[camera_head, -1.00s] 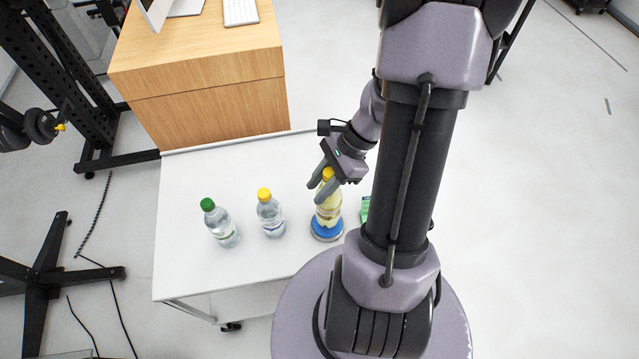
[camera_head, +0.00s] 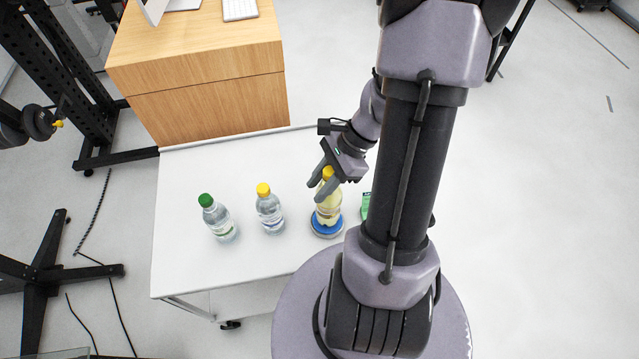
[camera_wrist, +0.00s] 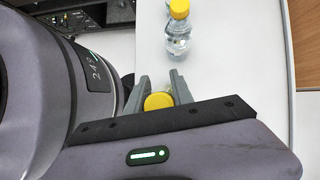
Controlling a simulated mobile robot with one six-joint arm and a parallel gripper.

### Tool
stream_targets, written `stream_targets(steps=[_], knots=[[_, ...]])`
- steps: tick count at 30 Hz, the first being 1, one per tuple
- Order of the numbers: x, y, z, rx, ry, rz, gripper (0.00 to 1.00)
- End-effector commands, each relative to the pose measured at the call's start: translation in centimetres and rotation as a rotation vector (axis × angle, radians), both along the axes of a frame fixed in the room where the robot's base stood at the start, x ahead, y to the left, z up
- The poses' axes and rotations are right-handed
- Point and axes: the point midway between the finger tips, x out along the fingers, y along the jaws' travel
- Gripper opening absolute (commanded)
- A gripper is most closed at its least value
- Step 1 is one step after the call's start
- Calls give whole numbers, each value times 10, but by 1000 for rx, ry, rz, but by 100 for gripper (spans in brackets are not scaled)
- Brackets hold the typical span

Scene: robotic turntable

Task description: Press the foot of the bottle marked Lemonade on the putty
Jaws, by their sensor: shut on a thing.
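A bottle with pale yellow liquid and a yellow cap (camera_head: 328,208) stands about upright over a blue round pad (camera_head: 326,226), probably the putty, on a grey round base. Its foot is at the pad; I cannot tell how firmly they touch. Its label is too small to read. My gripper (camera_head: 326,179) is shut on this bottle near its cap. In the wrist view, the yellow cap (camera_wrist: 158,101) sits between the two fingers of my gripper (camera_wrist: 159,90). The bottle body is hidden there.
A clear bottle with a yellow cap (camera_head: 270,213) and one with a green cap (camera_head: 219,221) stand to the left on the white table (camera_head: 190,265). A green item (camera_head: 365,205) is partly hidden behind my arm. A wooden cabinet (camera_head: 215,105) adjoins the table's back edge.

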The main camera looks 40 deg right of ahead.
Motion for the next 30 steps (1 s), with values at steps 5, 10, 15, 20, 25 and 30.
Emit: stream_targets(steps=[5,10,15,20,25,30], knots=[[0,0,-2,0,0,0,0],[0,0,-4,0,0,0,0],[0,0,-6,0,0,0,0],[0,0,-8,0,0,0,0],[0,0,-10,0,0,0,0],[0,0,-12,0,0,0,0]])
